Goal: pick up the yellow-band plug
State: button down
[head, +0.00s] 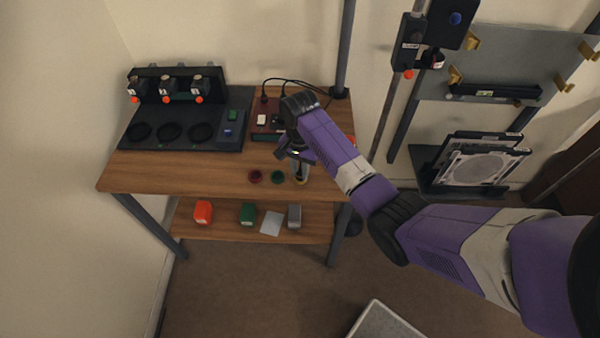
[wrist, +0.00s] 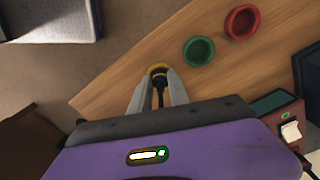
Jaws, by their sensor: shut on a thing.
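My gripper (wrist: 159,90) is shut on a slim dark plug, the yellow-band plug (wrist: 160,93), which stands between the two grey fingers in the wrist view. Just beyond the fingertips is a yellow ring-shaped dish (wrist: 157,67) on the wooden table, and the plug's far end overlaps it. I cannot tell whether the plug still touches the dish. In the head view my gripper (head: 299,168) points down over the table's front right part, and my wrist hides most of the plug.
A red dish (head: 255,177) and a green dish (head: 278,177) stand left of my gripper. A red-brown switch box (head: 266,132) with cables lies behind. A black station (head: 200,133) fills the table's back left. The front left of the table (head: 165,172) is clear.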

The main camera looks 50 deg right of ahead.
jog(key=shift+r, duration=0.1)
notch_tip(320, 180, up, 15)
jog(key=p, duration=0.5)
notch_tip(320, 180, up, 5)
send_over(300, 173)
dwell(0.4)
